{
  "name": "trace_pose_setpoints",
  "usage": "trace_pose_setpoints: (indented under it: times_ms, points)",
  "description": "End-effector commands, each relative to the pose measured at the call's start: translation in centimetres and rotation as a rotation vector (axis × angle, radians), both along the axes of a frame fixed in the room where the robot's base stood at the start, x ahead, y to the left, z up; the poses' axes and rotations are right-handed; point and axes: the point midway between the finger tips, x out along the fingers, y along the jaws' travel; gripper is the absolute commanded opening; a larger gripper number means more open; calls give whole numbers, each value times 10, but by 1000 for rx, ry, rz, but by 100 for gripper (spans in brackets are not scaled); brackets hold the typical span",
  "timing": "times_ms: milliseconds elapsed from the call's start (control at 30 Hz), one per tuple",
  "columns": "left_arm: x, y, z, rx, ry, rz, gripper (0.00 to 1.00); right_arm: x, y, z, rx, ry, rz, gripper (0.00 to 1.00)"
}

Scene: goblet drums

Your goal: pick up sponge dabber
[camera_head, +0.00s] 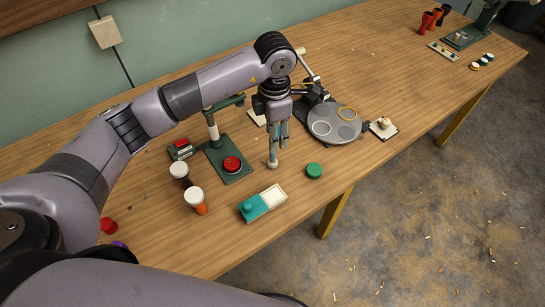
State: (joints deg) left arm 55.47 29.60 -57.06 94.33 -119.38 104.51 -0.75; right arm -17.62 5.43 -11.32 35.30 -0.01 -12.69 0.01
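My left gripper (277,146) points down over the middle of the table, between the green press stand and the round grey plate. A slim upright thing with a rounded pale-grey end (272,163) shows at its fingertips; it may be the sponge dabber. It is small, and the fingers partly cover it. I cannot tell whether the fingers are closed on it or only around it. Its lower end is at or just above the wood. My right gripper is out of view.
The green stand (230,165) with a red disc is left of the gripper. Two white-topped goblets (195,197) stand front left. A teal-and-cream tray (263,203) and green puck (314,170) lie near the front edge. The round grey plate (333,122) is right.

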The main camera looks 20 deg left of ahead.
Motion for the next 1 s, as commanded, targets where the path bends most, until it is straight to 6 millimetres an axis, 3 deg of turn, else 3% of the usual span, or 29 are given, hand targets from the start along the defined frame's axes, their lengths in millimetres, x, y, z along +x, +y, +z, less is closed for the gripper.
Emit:
trace_pose_setpoints:
  times_ms: [100, 400, 700, 1000]
  points:
    - [-1, 0, -19, -1, 3, 1, 39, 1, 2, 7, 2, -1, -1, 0]
    - [-1, 1, -43, -1, 3, 1, 39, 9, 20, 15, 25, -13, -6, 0]
    - [0, 3, -83, -1, 1, 1, 39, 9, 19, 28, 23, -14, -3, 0]
    - [0, 3, -86, -1, -1, 0, 36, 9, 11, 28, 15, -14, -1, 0]
